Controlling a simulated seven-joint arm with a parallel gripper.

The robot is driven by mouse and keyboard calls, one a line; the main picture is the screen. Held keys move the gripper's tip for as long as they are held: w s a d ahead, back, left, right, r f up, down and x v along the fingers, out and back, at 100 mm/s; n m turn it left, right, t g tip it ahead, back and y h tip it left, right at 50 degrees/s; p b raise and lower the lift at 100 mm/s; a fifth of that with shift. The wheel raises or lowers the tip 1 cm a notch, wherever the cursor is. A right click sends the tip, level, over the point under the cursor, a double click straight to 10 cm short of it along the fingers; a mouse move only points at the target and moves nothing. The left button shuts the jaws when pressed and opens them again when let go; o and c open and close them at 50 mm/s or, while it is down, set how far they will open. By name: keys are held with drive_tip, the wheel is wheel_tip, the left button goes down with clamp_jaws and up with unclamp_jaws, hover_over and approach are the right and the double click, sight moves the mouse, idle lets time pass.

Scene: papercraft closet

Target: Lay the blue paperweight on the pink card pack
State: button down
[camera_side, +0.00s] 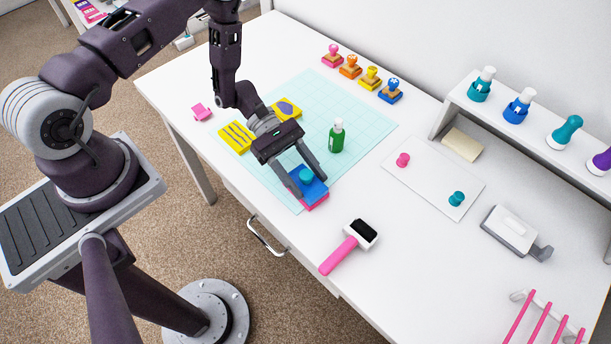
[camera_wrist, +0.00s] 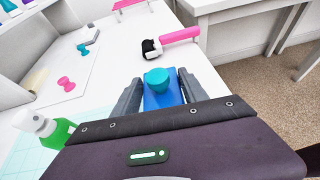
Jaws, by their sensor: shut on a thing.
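The blue paperweight (camera_side: 317,187) is a flat blue block with a teal knob on top. My gripper (camera_side: 307,182) points down and is shut on it, with a finger on either side. In the wrist view the blue paperweight (camera_wrist: 157,99) sits between the two fingers of my gripper (camera_wrist: 158,92). The pink card pack (camera_side: 317,202) shows as a pink edge directly under the paperweight, near the front corner of the mat; the rest of it is hidden. I cannot tell whether the paperweight touches the pack.
The pale cutting mat (camera_side: 350,110) carries a striped yellow pack (camera_side: 235,138), another yellow pack (camera_side: 287,108) and a green bottle (camera_side: 337,136). A pink-handled brayer (camera_side: 347,248) lies to the right. A white board (camera_side: 432,177) with two knobs lies beyond. Stamps stand along the back.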

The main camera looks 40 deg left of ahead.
drive_tip(key=shift+f, duration=0.1)
drive_tip(key=c, duration=0.6)
unclamp_jaws()
